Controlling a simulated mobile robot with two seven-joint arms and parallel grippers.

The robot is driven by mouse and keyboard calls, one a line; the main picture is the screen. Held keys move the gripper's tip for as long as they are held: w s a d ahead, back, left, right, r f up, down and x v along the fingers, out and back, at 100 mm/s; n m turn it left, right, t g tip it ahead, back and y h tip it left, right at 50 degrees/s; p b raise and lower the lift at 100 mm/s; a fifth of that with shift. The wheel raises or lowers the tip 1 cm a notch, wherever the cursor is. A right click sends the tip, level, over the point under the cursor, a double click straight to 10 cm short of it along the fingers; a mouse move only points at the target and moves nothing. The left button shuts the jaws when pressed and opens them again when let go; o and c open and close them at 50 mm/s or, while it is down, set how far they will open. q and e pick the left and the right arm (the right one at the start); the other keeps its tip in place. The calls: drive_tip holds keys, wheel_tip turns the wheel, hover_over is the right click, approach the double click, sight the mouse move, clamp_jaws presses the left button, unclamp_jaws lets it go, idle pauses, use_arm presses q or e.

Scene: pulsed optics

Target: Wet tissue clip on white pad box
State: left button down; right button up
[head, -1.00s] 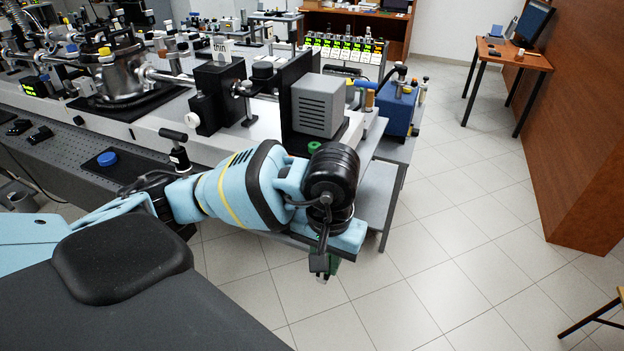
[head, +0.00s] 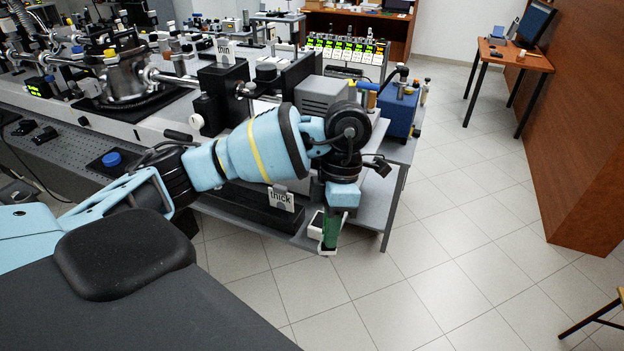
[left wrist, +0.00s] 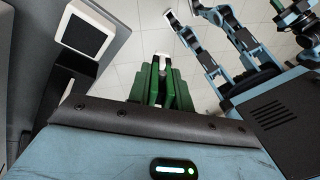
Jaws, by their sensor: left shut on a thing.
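My left gripper (head: 328,246), with green fingers, hangs pointing down off the front edge of the bench in the head view. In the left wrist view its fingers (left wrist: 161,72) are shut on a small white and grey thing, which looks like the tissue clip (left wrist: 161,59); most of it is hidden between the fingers. The white pad box (head: 315,226) is on the lower shelf just left of the gripper, partly hidden by it. In the left wrist view the box (left wrist: 88,22) shows a white rim around a dark inside, apart from the fingers and to their left.
A black block with a "thick" label (head: 281,200) stands left of the box. The grey shelf (head: 377,205) extends to the right. A blue unit (head: 397,110) stands behind. Open tiled floor (head: 440,240) lies in front and to the right.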

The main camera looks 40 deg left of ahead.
use_arm(q)
drive_tip(key=n, duration=0.1)
drive_tip(key=n+h, duration=0.1)
drive_tip(key=n, duration=0.2)
drive_tip(key=shift+w+a+r+n+h, duration=0.25)
drive_tip(key=shift+a+n+h, duration=0.05)
drive_tip(key=shift+a+n, duration=0.1)
drive_tip(key=w+a+r+n+t, duration=0.1)
drive_tip(key=n+t, duration=0.4)
drive_tip(key=n, duration=0.7)
drive_tip(key=w+a+r+n+t, duration=0.2)
drive_tip(key=a+n+t, duration=0.3)
drive_tip(key=n, duration=0.8)
drive_tip(key=shift+r+p, duration=0.35)
drive_tip(key=shift+r, duration=0.5)
use_arm(e)
drive_tip(key=shift+w+d+r, duration=0.1)
drive_tip(key=shift+w+r, duration=0.25)
drive_tip(key=shift+r, duration=0.15)
use_arm(q)
drive_tip(key=shift+f, duration=0.1)
use_arm(e)
drive_tip(key=shift+f, duration=0.1)
